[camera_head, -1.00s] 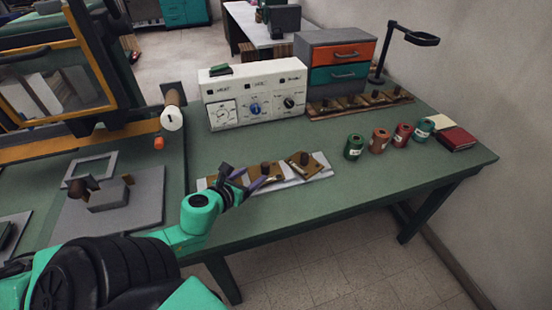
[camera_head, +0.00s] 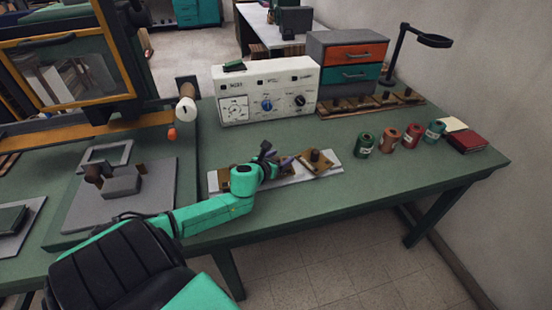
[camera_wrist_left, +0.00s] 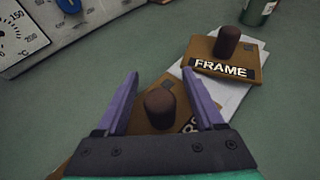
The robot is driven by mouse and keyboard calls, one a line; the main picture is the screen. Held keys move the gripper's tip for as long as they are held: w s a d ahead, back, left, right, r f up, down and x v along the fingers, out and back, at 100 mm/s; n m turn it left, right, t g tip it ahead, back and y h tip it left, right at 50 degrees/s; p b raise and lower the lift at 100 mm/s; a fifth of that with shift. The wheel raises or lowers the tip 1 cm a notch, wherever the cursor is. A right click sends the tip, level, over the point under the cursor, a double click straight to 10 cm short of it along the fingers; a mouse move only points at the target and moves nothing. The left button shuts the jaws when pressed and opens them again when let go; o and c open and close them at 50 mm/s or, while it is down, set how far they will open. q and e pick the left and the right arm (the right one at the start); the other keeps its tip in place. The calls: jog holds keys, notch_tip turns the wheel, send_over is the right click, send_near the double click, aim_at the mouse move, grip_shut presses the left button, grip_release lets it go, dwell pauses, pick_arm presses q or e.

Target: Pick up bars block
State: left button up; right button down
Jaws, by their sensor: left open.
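The bars block is a brown wooden block with a dark round knob (camera_wrist_left: 160,108); its label is mostly hidden in the left wrist view, with only its last letters showing. My left gripper (camera_wrist_left: 161,82) is open, with its purple fingers on either side of the knob and not closed on it. In the head view the left gripper (camera_head: 282,163) is over the middle of the white strip (camera_head: 299,178), and my arm hides much of that block. A similar block labelled FRAME (camera_wrist_left: 222,66) lies to the right, also seen in the head view (camera_head: 316,163).
A white control box (camera_head: 265,92) stands behind the strip. Several thread spools (camera_head: 388,140) and a red book (camera_head: 466,141) are to the right. A wooden rack with knobs (camera_head: 370,103) lies before the drawers. Green table is clear in front of the strip's right end.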

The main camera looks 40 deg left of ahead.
pick_arm(q)
jog(key=shift+s, duration=0.1)
jog(key=shift+c, duration=0.3)
jog(key=shift+r, duration=0.1)
grip_shut()
dwell(0.9)
